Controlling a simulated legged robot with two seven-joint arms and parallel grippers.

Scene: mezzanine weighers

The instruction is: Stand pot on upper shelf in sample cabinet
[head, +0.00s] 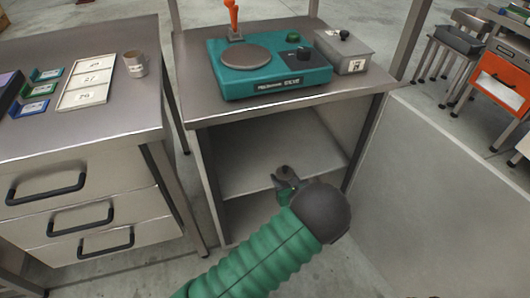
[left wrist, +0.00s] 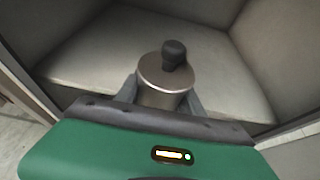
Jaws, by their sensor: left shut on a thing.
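The pot is a small metal cylinder with a lid and a dark knob. It shows in the left wrist view (left wrist: 160,80), upright between the fingers, and its top shows in the head view (head: 285,173). My left gripper (head: 288,187) is shut on the pot at the open front of the sample cabinet (head: 197,150). The upper shelf (head: 250,178) is the pale board inside, and the pot is over or at its front part. Whether the pot's base touches the shelf is hidden by my gripper (left wrist: 160,100) and wrist. My right gripper is not in view.
A teal scale (head: 270,72) and a grey box (head: 343,52) stand on the cabinet top. A drawer bench with a cup (head: 135,64) and trays (head: 88,80) is at left. A low panel (head: 435,165) stands at right. The visible shelf around the pot is clear.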

